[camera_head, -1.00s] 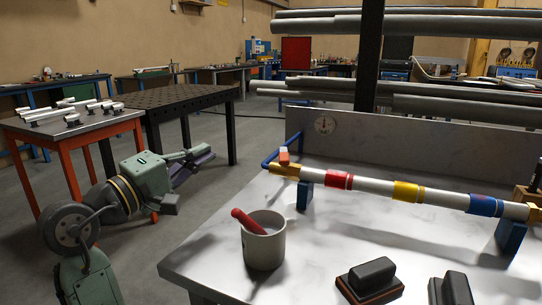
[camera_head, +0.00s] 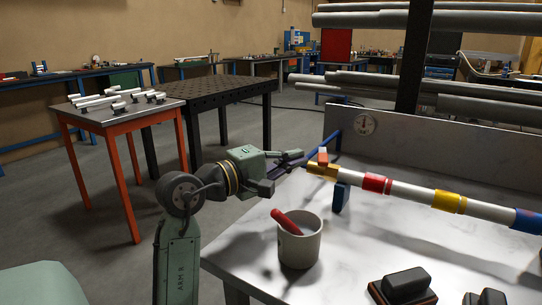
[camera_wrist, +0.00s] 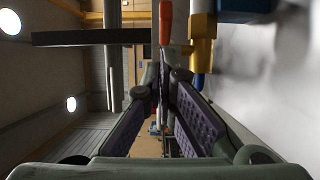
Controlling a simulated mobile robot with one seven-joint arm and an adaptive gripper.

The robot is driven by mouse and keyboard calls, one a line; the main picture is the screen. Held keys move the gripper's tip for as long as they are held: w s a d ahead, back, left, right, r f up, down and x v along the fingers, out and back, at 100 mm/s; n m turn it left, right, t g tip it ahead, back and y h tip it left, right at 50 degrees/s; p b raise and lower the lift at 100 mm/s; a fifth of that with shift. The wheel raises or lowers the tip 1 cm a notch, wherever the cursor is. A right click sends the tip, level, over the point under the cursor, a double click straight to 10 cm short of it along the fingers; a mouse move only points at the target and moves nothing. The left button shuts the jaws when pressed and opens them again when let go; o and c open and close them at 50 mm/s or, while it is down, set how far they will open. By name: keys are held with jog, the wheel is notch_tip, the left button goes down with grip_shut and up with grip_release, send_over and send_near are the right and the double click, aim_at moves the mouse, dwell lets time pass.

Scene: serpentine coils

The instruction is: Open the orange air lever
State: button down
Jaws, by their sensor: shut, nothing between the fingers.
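The orange air lever (camera_head: 322,156) stands up from the brass valve (camera_head: 321,170) at the left end of a white pipe (camera_head: 408,192). In the wrist view, the lever (camera_wrist: 165,22) is straight beyond the fingertips, with the brass valve (camera_wrist: 203,27) to its right. My gripper (camera_head: 298,158) is just left of the lever at nearly its height. My gripper's purple-padded fingers (camera_wrist: 164,78) are shut with nothing between them. A small gap seems to lie between fingertips and lever; contact cannot be told for sure.
The pipe carries red, yellow and blue bands and rests on a blue support (camera_head: 340,197) on the white table (camera_head: 370,270). A grey mug (camera_head: 300,247) with a red-handled tool stands below my gripper. A gauge (camera_head: 364,124) is on the back panel.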

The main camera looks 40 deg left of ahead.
jog(key=shift+w+d, duration=0.45)
jog(key=shift+d, duration=0.15)
